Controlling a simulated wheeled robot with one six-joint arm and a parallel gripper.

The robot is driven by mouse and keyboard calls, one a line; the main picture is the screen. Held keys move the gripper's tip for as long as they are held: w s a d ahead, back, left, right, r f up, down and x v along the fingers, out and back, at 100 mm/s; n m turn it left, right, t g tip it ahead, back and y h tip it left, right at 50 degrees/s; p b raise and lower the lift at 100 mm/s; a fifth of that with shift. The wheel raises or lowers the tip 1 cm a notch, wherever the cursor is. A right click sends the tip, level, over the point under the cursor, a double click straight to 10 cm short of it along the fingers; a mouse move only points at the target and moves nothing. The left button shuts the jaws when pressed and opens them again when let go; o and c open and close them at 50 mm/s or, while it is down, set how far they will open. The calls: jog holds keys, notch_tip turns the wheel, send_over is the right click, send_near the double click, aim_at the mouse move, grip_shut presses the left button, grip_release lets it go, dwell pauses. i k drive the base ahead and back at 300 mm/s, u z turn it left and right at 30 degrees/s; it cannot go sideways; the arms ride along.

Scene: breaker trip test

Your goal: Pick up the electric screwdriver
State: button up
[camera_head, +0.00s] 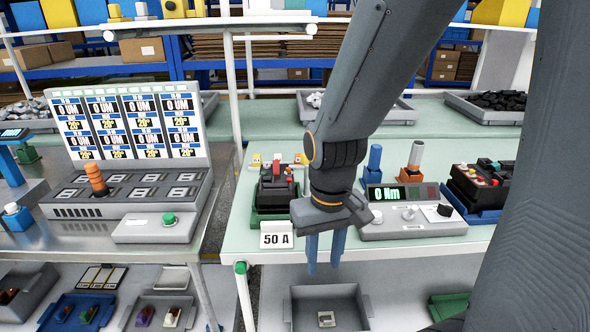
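My gripper (325,252) hangs fingers down at the front edge of the right table. Its two blue fingers are apart, with nothing seen between them. Behind it and to the right, a grey upright tool with an orange lower part (412,157) stands behind the torque meter; it looks like the electric screwdriver, but I cannot tell for sure. A blue upright cylinder (374,160) stands just left of it. The lower ends of both are partly hidden by the meter. My gripper touches neither.
The grey torque meter (412,231) reads "0 Nm". Left of my gripper are a breaker in a green holder (270,215) and a "50 A" sign (276,240). Another breaker sits in a blue tray (484,212) at right. A test panel (130,130) stands on the left table. A grey bin (293,312) lies below.

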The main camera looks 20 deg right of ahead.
aim_at(418, 146)
jog(key=u, duration=0.85)
jog(key=k, duration=1.1)
jog(key=z, duration=1.35)
jog(key=i, duration=0.5)
jog(key=z, duration=0.05)
